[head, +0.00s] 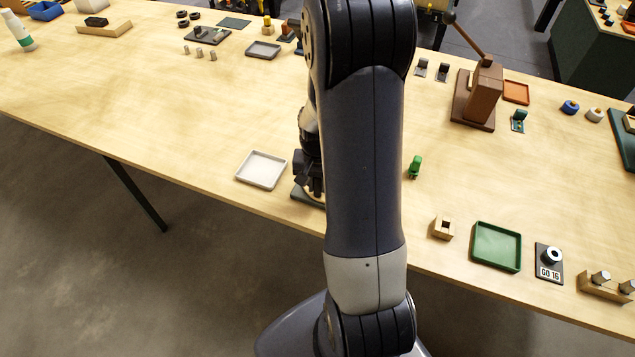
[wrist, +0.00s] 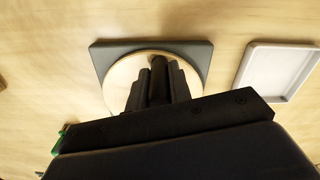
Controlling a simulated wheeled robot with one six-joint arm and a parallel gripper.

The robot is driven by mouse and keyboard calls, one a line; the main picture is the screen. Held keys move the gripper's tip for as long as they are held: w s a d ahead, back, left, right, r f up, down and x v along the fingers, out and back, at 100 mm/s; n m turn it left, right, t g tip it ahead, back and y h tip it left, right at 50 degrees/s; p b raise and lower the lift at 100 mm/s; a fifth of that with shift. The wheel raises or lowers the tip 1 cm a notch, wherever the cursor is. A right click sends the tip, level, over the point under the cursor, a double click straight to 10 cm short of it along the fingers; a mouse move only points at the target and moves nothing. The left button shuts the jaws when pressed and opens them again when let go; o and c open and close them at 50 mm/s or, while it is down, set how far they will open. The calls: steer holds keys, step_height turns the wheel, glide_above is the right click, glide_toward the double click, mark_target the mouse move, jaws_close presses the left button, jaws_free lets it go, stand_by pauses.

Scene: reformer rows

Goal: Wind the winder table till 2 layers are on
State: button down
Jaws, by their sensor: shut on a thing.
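The winder table shows in the wrist view as a pale round disc (wrist: 122,78) on a dark grey-green square base (wrist: 100,52). In the head view only a corner of its base (head: 304,195) shows beside my arm. My gripper (wrist: 158,80) points down over the disc, its fingers shut on a dark upright knob (wrist: 158,64) that stands on the disc. The fingers cover most of the knob and part of the disc. I cannot make out any wound layers. In the head view my gripper (head: 312,188) is partly hidden behind my arm.
A white tray (head: 261,169) lies just left of the winder, also in the wrist view (wrist: 275,73). A small green object (head: 415,167) stands to the right. Farther right are a wooden block (head: 442,228), a green tray (head: 496,247) and a brown lever press (head: 484,94).

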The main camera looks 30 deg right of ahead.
steer(key=shift+s+d+n, duration=0.1)
steer(key=shift+s+n, duration=0.1)
steer(key=shift+n, duration=0.2)
